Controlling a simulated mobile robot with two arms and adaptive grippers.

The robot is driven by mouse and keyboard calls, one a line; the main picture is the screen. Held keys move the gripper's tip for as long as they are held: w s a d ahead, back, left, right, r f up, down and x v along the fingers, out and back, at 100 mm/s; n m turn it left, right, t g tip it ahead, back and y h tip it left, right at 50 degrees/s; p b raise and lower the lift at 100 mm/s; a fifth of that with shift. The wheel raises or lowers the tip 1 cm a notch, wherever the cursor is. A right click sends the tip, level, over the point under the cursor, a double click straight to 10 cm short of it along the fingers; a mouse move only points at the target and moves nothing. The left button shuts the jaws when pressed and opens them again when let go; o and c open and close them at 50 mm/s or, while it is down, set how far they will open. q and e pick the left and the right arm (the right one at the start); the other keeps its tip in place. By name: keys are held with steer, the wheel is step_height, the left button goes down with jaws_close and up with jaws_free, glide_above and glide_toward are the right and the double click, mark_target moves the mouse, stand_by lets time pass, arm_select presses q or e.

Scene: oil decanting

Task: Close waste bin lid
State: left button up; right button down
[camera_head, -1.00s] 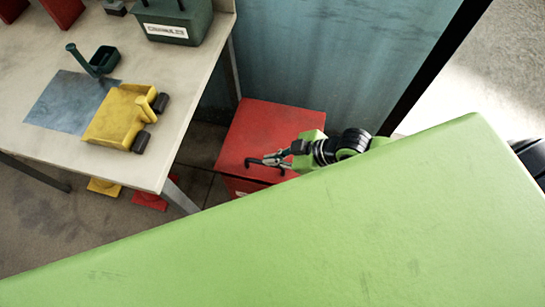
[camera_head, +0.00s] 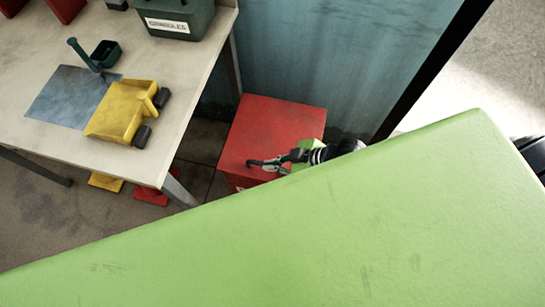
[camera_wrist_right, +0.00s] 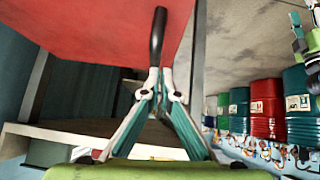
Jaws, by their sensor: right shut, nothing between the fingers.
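The red waste bin (camera_head: 268,130) stands beside the workbench in the head view. Its red lid looks flat across the top, with a black handle (camera_head: 252,163) at the near edge. My right gripper (camera_head: 268,164) is at this handle, with its fingers shut and empty. In the right wrist view the red lid (camera_wrist_right: 85,25) fills the upper left and the black handle (camera_wrist_right: 157,35) hangs just ahead of the right gripper's tips (camera_wrist_right: 160,75). Whether the tips touch the handle is unclear. The left gripper is out of view. A large green surface hides the bin's lower part.
A blue-grey wall (camera_head: 315,60) stands behind the bin. Several coloured drums (camera_wrist_right: 267,108) stand at right in the wrist view.

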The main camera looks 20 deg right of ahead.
steer(key=a+r+p+v, duration=0.1)
steer(key=a+p+v, duration=0.1)
steer(key=v, duration=1)
steer(key=shift+r+p, duration=0.4)
steer(key=shift+r, duration=0.25)
